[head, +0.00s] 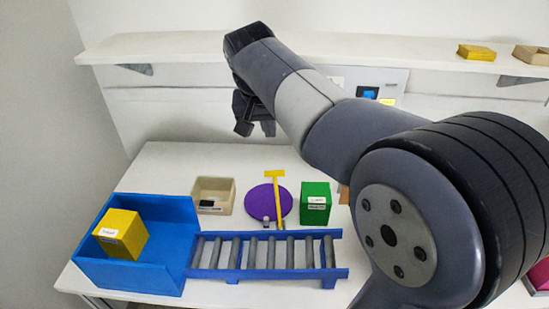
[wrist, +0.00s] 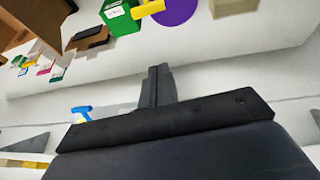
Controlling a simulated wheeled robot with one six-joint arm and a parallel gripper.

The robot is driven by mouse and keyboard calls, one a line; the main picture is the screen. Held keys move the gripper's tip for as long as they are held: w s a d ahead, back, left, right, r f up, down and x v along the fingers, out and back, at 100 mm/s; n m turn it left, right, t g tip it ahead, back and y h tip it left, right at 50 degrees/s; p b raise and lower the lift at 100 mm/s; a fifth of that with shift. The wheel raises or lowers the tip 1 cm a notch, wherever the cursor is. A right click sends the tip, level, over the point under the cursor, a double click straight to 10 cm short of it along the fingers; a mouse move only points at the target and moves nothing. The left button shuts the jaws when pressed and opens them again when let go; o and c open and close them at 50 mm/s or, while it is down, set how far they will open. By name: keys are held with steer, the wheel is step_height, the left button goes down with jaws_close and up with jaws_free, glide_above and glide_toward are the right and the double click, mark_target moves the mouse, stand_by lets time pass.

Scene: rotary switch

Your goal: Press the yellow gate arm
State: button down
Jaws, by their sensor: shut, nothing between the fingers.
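The yellow gate arm (head: 278,200) is a thin bar with a short crosspiece at its far end. It lies across a round purple disc (head: 262,203) on the table, just behind the blue roller rack. In the wrist view part of the yellow arm (wrist: 148,9) shows at the top edge, beside the purple disc (wrist: 176,10). My gripper (head: 255,128) hangs above and behind the table, up and to the left of the gate arm and apart from it. In the wrist view its fingers (wrist: 157,85) are together with nothing between them.
A blue roller rack (head: 270,235) joins a blue bin (head: 125,276) holding a yellow box (head: 121,234). A green box (head: 315,203) stands right of the disc, a beige tray (head: 222,184) left of it. A white shelf (head: 170,47) runs along the wall.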

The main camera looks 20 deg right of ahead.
step_height(320, 180, down, 9)
steer(key=p, duration=0.1)
steer(key=shift+s+d+f, duration=0.2)
steer(key=shift+s+d, duration=0.1)
steer(key=shift+d, duration=0.15)
steer(key=shift+f, duration=0.1)
stand_by(0.5)
